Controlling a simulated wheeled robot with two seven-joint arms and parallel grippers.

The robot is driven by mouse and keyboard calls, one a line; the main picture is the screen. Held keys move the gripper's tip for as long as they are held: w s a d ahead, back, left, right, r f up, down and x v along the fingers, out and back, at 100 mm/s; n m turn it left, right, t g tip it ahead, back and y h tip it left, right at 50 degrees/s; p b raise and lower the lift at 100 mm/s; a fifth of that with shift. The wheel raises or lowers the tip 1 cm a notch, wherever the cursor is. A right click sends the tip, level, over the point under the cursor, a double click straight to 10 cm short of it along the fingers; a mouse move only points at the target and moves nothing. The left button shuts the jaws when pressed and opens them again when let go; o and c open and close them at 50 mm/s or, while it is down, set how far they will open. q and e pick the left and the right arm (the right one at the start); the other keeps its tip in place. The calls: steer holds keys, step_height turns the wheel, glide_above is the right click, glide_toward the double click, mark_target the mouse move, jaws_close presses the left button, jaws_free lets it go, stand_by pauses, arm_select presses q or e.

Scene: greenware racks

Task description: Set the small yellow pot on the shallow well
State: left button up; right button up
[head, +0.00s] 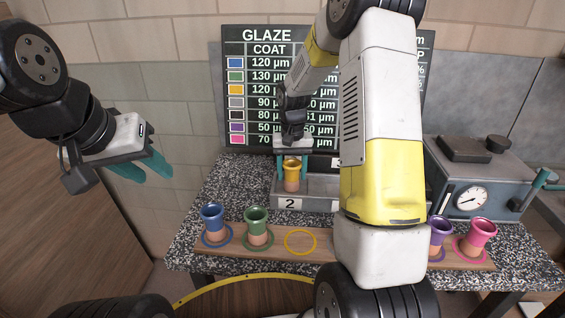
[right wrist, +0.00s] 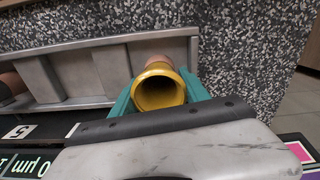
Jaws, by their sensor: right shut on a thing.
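The small yellow pot (head: 292,168) has a glossy yellow top and a bare tan foot. My right gripper (head: 292,150) is shut on it and holds it upright over the left part of the grey rack (head: 320,204), above the plate marked 2. The right wrist view shows the pot's open yellow mouth (right wrist: 159,90) between the teal fingers, with the metal wells (right wrist: 92,72) beside and below it. I cannot tell whether its foot touches a well, or which well is shallow. My left gripper (head: 144,167) is open and empty, off to the left.
A wooden board in front holds a blue pot (head: 212,217), green pot (head: 256,217), purple pot (head: 440,231) and pink pot (head: 481,233). A yellow ring (head: 300,242) on it is empty. A glaze chart (head: 250,110) stands behind; a gauge box (head: 478,190) stands right.

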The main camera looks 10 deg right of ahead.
steer(key=o, duration=1.6)
steer(key=shift+c, duration=0.2)
step_height(320, 180, up, 12)
steer(key=shift+r, duration=0.1)
steer(key=s+a+r+n+t+y, duration=0.1)
steer(key=s+r+t, duration=0.2)
steer(key=s, duration=0.9)
steer(key=s+a+r+n+t+y, duration=0.1)
steer(key=s+r+t, duration=0.2)
steer(key=s+r, duration=0.4)
steer(key=s, duration=0.5)
steer(key=shift+s+a, duration=0.15)
steer(key=shift+s, duration=0.25)
